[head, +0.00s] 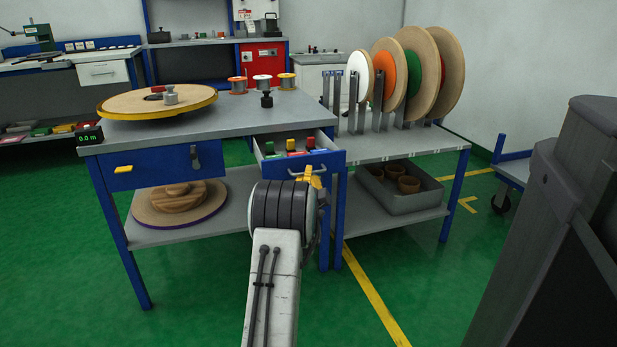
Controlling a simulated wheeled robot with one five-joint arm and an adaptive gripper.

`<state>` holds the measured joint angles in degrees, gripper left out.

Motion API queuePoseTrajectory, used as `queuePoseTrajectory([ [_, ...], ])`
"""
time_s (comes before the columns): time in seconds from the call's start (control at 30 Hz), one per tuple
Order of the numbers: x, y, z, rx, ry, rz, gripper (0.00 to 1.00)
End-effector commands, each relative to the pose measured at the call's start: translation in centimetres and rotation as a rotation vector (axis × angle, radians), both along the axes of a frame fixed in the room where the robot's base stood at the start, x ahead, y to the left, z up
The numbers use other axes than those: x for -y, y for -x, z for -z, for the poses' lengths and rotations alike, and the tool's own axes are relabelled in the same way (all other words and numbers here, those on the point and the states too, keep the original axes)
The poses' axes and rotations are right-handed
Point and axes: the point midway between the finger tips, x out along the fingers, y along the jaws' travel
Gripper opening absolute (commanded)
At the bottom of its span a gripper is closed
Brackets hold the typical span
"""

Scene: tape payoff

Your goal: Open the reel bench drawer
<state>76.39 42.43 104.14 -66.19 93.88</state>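The reel bench (225,120) has a grey top and a blue frame. Its right drawer (334,157) stands open, its blue front pulled out towards me. Red, green and dark items lie inside it. My gripper (309,176) is at the open drawer's handle, mostly hidden behind my dark wrist. I cannot tell whether its fingers hold the handle.
A turntable (157,101), small spools (262,81) and a weight (267,99) stand on the bench. A rack of large reels (449,72) stands to the right, above a grey bin (400,193). A cart (512,170) is at the right edge. Green floor is free in front.

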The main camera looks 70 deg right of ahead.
Motion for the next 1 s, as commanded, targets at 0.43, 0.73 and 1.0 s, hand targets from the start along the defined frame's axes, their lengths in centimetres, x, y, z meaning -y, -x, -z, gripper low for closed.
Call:
queuePoseTrajectory([
  [0.43, 0.05, 0.11, -0.07, 0.002, 0.001, 0.002, 0.17],
  [0.73, 0.02, 0.04, -0.07, 0.001, 0.002, 0.001, 0.42],
  [1.0, -0.05, 0.04, -0.06, 0.000, 0.002, 0.000, 0.42],
])
